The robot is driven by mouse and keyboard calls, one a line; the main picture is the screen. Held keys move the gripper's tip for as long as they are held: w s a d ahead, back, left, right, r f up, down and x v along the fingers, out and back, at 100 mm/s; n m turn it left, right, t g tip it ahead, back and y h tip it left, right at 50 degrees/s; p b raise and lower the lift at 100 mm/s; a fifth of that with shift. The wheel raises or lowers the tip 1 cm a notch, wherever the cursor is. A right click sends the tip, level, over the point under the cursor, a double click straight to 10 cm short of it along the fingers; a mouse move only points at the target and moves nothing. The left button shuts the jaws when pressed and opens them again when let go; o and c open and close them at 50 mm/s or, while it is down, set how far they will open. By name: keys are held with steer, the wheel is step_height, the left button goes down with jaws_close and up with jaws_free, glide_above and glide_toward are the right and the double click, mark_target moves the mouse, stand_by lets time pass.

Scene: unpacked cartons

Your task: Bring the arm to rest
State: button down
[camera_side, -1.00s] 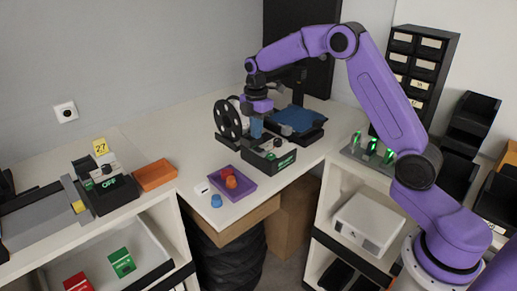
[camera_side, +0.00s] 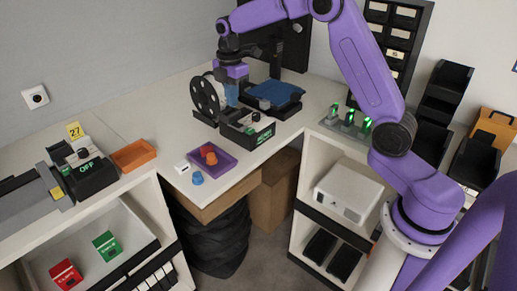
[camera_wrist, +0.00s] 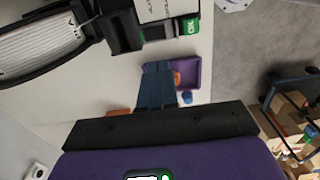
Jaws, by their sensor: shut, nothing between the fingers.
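My arm reaches from the base at the right over to the back of the white bench (camera_side: 165,105). My gripper (camera_side: 232,104) hangs downward with blue fingers, between the black reel and the black box with a green label. In the wrist view my gripper's blue fingers (camera_wrist: 157,68) are close together, with nothing held between them. Whether the fingertips touch the box below is hidden by the angle in the side view.
A black reel (camera_side: 206,97), a green-labelled black box (camera_side: 248,131) and a blue-topped machine (camera_side: 275,93) stand close around my gripper. A purple tray (camera_side: 221,167) holds red and orange pieces. A blue piece (camera_side: 197,178) lies beside it. An orange tray (camera_side: 134,155) is left.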

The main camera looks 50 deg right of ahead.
steer(key=s+a+r+m, duration=0.15)
steer(key=s+a, duration=0.35)
steer(key=s, duration=0.5)
steer(key=s+a+r+m, duration=0.15)
steer(key=s+a, duration=0.35)
steer(key=s, duration=0.5)
steer(key=s+d+f+m, duration=0.1)
steer(key=s+d, duration=0.1)
steer(key=s, duration=0.8)
steer(key=s+d+f+m, duration=0.1)
steer(key=s+d, duration=0.1)
steer(key=s, duration=0.7)
steer(key=shift+s+f, duration=0.25)
steer(key=shift+s, duration=0.1)
